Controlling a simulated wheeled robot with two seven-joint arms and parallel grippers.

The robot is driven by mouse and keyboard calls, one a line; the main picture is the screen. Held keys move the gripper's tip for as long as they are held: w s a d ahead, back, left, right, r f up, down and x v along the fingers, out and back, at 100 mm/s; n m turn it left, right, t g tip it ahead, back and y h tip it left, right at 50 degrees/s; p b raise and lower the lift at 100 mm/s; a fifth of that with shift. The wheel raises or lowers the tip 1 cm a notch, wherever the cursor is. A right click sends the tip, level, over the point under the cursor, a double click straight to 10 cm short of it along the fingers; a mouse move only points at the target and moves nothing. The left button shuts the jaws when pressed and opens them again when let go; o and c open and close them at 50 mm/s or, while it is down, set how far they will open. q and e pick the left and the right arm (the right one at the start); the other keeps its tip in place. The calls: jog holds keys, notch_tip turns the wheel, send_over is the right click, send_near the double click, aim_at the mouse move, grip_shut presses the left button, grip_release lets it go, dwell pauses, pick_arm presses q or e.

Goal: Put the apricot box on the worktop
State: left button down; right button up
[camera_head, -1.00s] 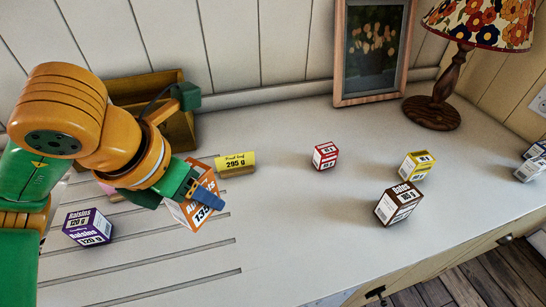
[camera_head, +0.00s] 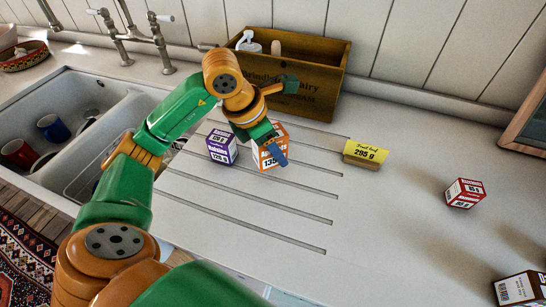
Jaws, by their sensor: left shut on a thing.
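The apricot box (camera_head: 266,160), orange and white, is in the head view on the ridged left part of the worktop (camera_head: 390,235). My left gripper (camera_head: 271,146) is shut on it from above, with its blue fingers covering part of the box. The box looks close to upright; whether its base touches the worktop I cannot tell. My right gripper is not in view.
A purple raisins box (camera_head: 221,147) stands just left of the apricot box. A yellow pack (camera_head: 365,152) lies to the right, then a red box (camera_head: 464,193) and a brown box (camera_head: 519,288). A wooden crate (camera_head: 322,77) stands behind; a sink (camera_head: 92,98) is left.

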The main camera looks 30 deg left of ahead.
aim_at(272, 158)
pick_arm(q)
jog(key=f, duration=0.2)
jog(key=a+f, duration=0.1)
jog(key=shift+w+f+p, duration=0.1)
jog(key=shift+f+p, duration=0.25)
jog(key=shift+p, duration=0.05)
jog(key=shift+d+f, duration=0.1)
jog(key=shift+f, duration=0.25)
jog(key=shift+c, duration=1.2)
grip_release()
jog(key=shift+r, duration=0.25)
jog(key=v, duration=1.2)
jog(key=shift+f, duration=0.1)
